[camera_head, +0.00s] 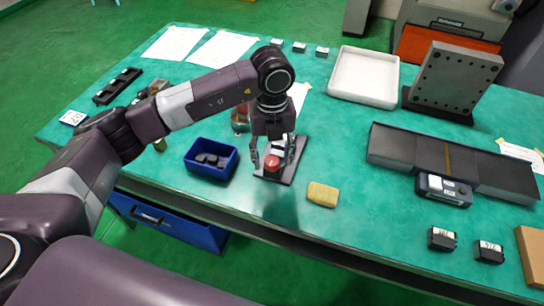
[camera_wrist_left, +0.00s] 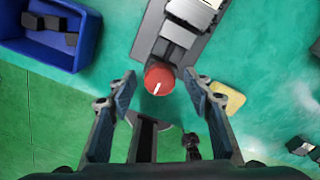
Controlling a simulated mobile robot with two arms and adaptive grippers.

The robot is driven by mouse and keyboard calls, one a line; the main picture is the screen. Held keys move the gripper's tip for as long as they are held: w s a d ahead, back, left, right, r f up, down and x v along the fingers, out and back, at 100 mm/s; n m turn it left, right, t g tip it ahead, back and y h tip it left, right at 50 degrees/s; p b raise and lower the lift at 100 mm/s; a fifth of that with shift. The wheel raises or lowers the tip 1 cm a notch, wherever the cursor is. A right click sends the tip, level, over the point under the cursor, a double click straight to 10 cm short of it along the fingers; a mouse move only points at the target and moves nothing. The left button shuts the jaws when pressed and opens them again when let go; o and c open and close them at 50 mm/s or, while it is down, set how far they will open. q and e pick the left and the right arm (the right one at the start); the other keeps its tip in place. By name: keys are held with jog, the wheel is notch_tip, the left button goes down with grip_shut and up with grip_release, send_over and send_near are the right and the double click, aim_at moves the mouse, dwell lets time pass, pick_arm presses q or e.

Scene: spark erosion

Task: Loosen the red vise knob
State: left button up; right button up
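The red vise knob (camera_head: 272,162) is on the near end of a small grey vise (camera_head: 290,146) on a dark base plate. In the left wrist view the round red knob (camera_wrist_left: 159,78) with a white mark sits just beyond and between the fingertips, with a gap on both sides. The vise body (camera_wrist_left: 176,42) runs up and right from it. My left gripper (camera_head: 269,158) points down over the knob with its fingers open; it also shows open in the wrist view (camera_wrist_left: 160,84). My right gripper is not in view.
A blue bin (camera_head: 212,160) with dark pieces stands left of the vise. A yellow block (camera_head: 322,194) lies to its right, near the front edge. A white tray (camera_head: 364,77), a grey angle plate (camera_head: 452,80) and a long dark block (camera_head: 450,160) stand farther right.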

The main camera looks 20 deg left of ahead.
aim_at(272, 160)
pick_arm(q)
notch_tip(272, 160, up, 12)
dwell(0.6)
dwell(0.5)
